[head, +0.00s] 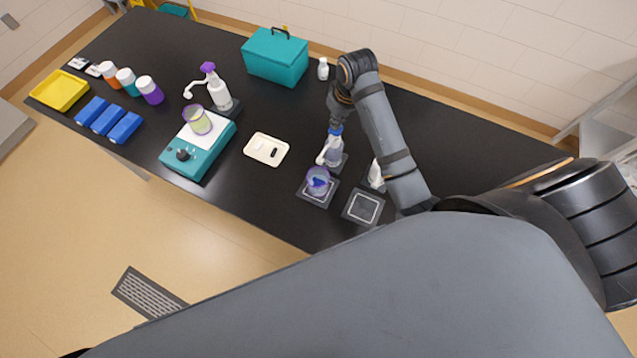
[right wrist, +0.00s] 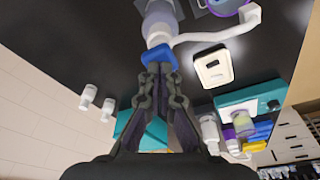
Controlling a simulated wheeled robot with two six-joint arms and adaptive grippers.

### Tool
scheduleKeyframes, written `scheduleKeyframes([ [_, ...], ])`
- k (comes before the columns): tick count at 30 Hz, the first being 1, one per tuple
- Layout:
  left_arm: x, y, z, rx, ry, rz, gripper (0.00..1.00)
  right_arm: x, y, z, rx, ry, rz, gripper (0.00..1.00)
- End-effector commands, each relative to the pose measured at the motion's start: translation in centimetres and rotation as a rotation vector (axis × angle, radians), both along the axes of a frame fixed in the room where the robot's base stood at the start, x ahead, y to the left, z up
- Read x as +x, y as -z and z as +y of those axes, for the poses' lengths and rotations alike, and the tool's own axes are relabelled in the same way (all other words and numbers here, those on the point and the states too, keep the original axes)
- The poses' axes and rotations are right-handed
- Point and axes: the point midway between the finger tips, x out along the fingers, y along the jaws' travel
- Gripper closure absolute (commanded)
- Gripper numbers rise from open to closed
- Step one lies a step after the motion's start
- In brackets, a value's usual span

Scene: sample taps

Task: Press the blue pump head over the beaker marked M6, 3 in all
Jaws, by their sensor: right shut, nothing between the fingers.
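The blue pump head (head: 336,131) sits on a clear dispenser bottle (head: 334,155) with a white spout. A beaker (head: 317,178) with purple-blue contents stands under the spout on a dark square pad (head: 309,198); its marking is too small to read. My right gripper (head: 335,123) is shut and empty, fingers pointing down at the pump head. In the right wrist view the closed fingertips (right wrist: 160,69) are right at the blue head (right wrist: 157,55), seemingly touching it; the white spout (right wrist: 222,35) reaches right. My left gripper is not in view.
An empty pad (head: 363,208) and a white-headed pump bottle (head: 376,175) stand to the right, close to my right arm. A white tray (head: 266,149), a teal stirrer with a beaker (head: 197,120) and a purple-topped pump (head: 218,90) stand left. A teal box (head: 274,58) is behind.

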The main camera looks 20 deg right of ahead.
Motion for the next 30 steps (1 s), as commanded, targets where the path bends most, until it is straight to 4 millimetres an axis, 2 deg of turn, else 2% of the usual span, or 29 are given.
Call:
scheduleKeyframes([
  [9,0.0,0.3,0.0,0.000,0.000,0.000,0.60,-0.1,1.3,0.0,0.000,0.000,0.004,1.00],
  [17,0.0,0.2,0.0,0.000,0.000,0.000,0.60,-0.1,1.2,0.0,0.001,0.000,0.005,1.00],
  [30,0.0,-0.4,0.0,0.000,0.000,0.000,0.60,0.0,-1.5,0.0,0.000,0.000,0.002,1.00],
])
